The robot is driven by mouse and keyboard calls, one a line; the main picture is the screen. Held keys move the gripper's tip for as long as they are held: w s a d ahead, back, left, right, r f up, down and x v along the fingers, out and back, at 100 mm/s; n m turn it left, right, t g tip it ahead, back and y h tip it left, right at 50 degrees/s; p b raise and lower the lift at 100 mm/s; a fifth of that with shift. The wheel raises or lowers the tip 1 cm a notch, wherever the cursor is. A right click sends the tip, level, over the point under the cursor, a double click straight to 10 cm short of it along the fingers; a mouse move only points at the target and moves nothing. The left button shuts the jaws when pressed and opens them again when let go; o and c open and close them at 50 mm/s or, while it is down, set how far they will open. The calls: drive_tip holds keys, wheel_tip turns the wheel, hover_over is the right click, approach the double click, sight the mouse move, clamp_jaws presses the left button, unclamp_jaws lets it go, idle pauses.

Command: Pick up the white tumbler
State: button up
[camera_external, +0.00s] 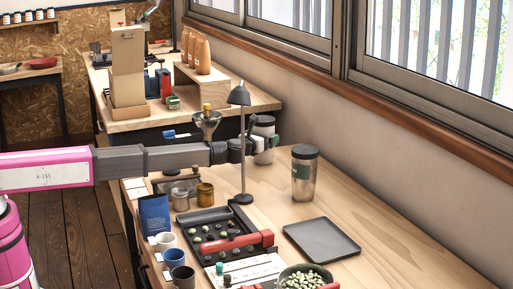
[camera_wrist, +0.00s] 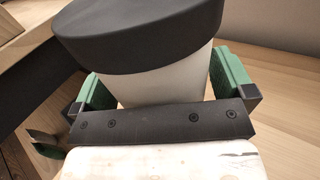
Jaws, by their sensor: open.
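The white tumbler (camera_wrist: 150,88) with a black lid fills the upper middle of the wrist view. In the external view the white tumbler (camera_external: 264,120) stands at the back of the wooden table, partly hidden by my gripper. My gripper (camera_external: 262,142) reaches it from the left, low and level. In the wrist view the green-padded fingers of my gripper (camera_wrist: 163,87) are apart, one on each side of the tumbler's body below the lid. Whether the pads touch it I cannot tell. The tumbler's base is hidden in the wrist view.
A grey-and-green tumbler (camera_external: 304,180) stands to the right. A black desk lamp (camera_external: 242,150) stands close in front of my arm. A bean tray (camera_external: 262,252), glass jars, cups and a blue bag (camera_external: 155,215) crowd the front left.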

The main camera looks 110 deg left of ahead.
sight(263, 119)
drive_tip(key=c, duration=0.9)
drive_tip(key=shift+o, duration=0.2)
drive_tip(key=shift+r, duration=0.1)
wheel_tip(263, 119, up, 10)
drive_tip(key=shift+f, duration=0.1)
